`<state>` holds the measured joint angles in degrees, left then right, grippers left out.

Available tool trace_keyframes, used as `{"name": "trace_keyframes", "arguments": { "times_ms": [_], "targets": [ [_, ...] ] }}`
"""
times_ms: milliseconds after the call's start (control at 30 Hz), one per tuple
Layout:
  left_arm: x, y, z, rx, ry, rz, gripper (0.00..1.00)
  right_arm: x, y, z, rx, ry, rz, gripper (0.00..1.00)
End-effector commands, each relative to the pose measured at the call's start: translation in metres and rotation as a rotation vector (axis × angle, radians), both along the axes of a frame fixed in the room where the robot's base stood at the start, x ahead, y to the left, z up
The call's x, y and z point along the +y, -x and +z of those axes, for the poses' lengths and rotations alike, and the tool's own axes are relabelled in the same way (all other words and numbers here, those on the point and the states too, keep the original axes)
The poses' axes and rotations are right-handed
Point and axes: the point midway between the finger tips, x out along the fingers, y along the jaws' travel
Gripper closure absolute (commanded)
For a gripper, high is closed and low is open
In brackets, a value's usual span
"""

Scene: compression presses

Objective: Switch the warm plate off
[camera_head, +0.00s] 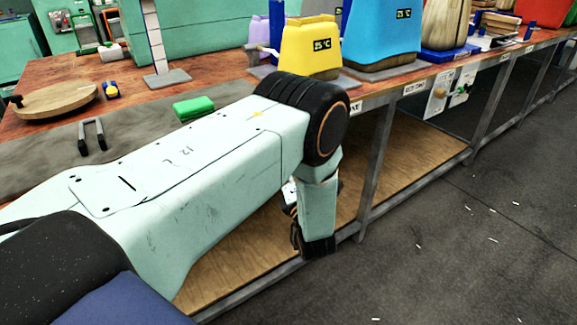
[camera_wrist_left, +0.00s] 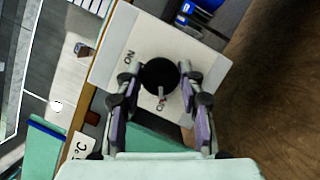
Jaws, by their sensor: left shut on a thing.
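In the left wrist view a black round knob (camera_wrist_left: 160,74) with a light pointer sits on a white panel (camera_wrist_left: 128,38) marked ON. My left gripper (camera_wrist_left: 158,88) has its two fingers on either side of the knob, shut on it. In the head view my left gripper (camera_head: 315,240) hangs below the bench's front edge, and the arm hides the knob and its panel. I cannot tell for certain which thing is the warm plate. My right gripper is not in view.
On the bench stand a yellow container (camera_head: 311,50) and a blue container (camera_head: 383,35), each with a 25 °C display. Another white panel (camera_head: 437,95) with a knob hangs farther right under the edge. A wooden shelf (camera_head: 410,150) lies below.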

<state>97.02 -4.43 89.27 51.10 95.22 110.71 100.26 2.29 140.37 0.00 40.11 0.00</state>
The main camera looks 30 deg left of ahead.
Motion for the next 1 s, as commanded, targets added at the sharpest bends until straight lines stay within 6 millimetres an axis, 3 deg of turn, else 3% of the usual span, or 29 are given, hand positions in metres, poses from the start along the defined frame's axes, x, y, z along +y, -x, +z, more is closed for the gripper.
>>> {"name": "trace_keyframes", "arguments": {
  "times_ms": [633,667,900,1000],
  "targets": [
    [0.0004,-0.0002,0.0004,-0.043,0.018,0.001,0.93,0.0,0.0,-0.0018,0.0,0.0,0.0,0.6],
    [0.0004,-0.0002,0.0004,-0.043,0.018,0.001,0.59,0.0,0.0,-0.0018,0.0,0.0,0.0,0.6],
    [0.0003,-0.0002,0.0003,-0.042,0.017,0.001,0.39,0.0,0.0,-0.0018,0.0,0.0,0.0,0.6],
    [0.0002,-0.0002,0.0003,-0.041,0.017,0.001,0.39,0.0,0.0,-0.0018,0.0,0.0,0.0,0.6]
  ]
}}
